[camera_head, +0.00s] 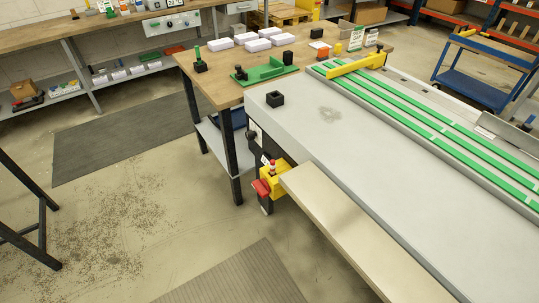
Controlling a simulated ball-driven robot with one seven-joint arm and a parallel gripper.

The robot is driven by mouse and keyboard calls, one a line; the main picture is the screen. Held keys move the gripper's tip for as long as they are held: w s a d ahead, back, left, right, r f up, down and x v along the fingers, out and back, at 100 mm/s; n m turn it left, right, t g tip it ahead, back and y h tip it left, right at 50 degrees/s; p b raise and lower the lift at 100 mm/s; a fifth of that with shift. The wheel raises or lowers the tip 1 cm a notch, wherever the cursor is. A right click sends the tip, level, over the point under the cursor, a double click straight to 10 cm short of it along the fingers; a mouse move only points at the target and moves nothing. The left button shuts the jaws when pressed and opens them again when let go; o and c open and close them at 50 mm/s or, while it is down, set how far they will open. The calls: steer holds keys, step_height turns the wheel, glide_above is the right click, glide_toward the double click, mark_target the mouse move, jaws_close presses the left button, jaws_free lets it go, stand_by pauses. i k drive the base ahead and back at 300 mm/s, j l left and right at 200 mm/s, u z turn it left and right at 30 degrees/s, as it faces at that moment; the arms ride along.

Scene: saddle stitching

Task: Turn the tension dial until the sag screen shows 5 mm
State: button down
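My gripper is not in view. I cannot make out a tension dial or a sag screen for certain. A pale panel (171,23) with small dark and coloured spots stands at the edge of the back bench; its details are too small to tell. Green belts (437,128) run along the grey machine (350,165) on the right. A yellow bar (357,65) lies across their far end.
A wooden table (222,90) holds white blocks (258,45) and a green fixture (264,71). A yellow box with red parts (271,184) juts from the machine's side, by a beige board (345,225). A blue cart (470,92) stands back right. Floor at left is mostly open, with dark mats (125,140).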

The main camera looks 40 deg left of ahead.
mark_target(250, 136)
steer(key=u, duration=1.3)
steer(key=i+l+u, duration=0.15)
steer(key=i+l, duration=0.85)
